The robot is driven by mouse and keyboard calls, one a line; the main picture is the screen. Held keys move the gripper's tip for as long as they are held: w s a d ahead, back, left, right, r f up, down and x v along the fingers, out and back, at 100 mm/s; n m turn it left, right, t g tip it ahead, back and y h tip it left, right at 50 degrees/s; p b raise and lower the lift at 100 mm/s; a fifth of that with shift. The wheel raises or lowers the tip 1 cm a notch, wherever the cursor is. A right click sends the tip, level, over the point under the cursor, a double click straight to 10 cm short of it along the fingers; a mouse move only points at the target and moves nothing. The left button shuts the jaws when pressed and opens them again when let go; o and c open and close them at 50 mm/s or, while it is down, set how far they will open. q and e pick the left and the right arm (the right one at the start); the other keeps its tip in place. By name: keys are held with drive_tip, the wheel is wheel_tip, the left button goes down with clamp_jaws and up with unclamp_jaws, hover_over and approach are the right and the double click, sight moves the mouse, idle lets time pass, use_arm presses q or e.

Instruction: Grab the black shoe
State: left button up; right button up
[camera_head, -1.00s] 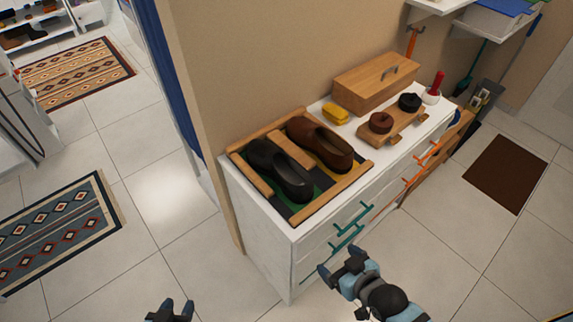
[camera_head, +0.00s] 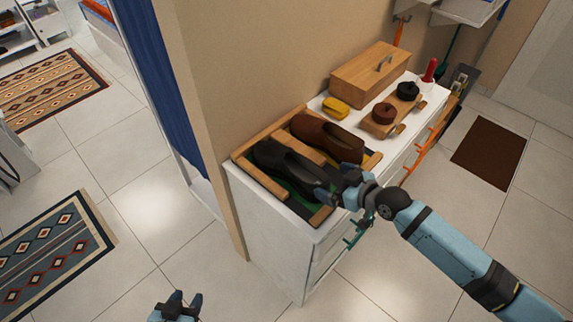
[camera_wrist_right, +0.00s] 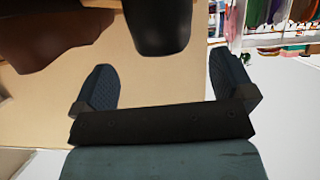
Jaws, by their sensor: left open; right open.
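The black shoe (camera_head: 282,162) lies in a wooden-framed tray (camera_head: 243,150) on top of the white cabinet, with a brown shoe (camera_head: 325,135) beside it. My right gripper (camera_head: 338,190) is open at the near right end of the black shoe and hides part of that end. In the right wrist view, the dark end of the black shoe (camera_wrist_right: 158,28) shows ahead of and between the open fingers (camera_wrist_right: 165,90), apart from them. The brown shoe is at the upper left there. My left gripper (camera_head: 183,303) is open and empty, low over the floor.
A yellow item (camera_head: 336,108), a wooden box (camera_head: 370,78) and a small wooden stand (camera_head: 383,125) with brown and black round tins are on the cabinet (camera_head: 275,220) to the right. A wall stands behind it. The floor in front is open.

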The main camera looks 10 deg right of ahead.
drive_tip(key=shift+p+x, duration=0.55)
drive_tip(key=shift+x, duration=2.6)
drive_tip(key=shift+s+a+f, duration=0.15)
drive_tip(key=shift+c, duration=0.5)
drive_tip(key=c, duration=1.1)
